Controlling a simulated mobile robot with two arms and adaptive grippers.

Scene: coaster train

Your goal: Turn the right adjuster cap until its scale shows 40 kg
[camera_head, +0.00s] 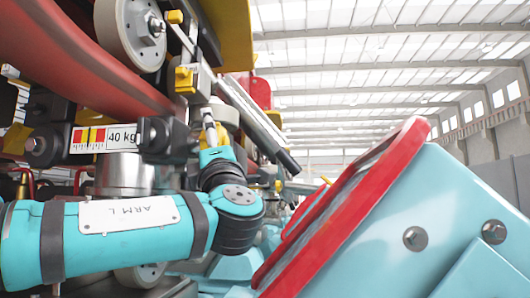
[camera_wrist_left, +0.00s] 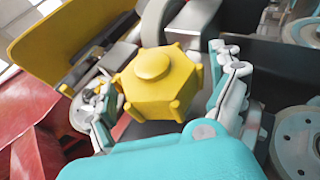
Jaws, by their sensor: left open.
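A yellow hexagonal adjuster cap (camera_wrist_left: 158,83) with a round raised centre fills the middle of the left wrist view. My left gripper (camera_wrist_left: 160,80) is open, with one finger on each side of the cap. I cannot tell whether either finger touches it. In the head view the left arm comes in from the left, and its gripper (camera_head: 209,128) points up beneath a yellow cap (camera_head: 185,80). A scale label (camera_head: 105,138) with red and yellow bands and the print "40 kg" sits left of the wrist. I cannot tell a pointer position on it. My right gripper is out of view.
A thick red tube (camera_head: 75,60) and a grey wheel (camera_head: 130,30) crowd the upper left. A teal panel with a red edge (camera_head: 345,205) slopes across the right. A yellow plate (camera_wrist_left: 65,40) lies beside the cap in the wrist view.

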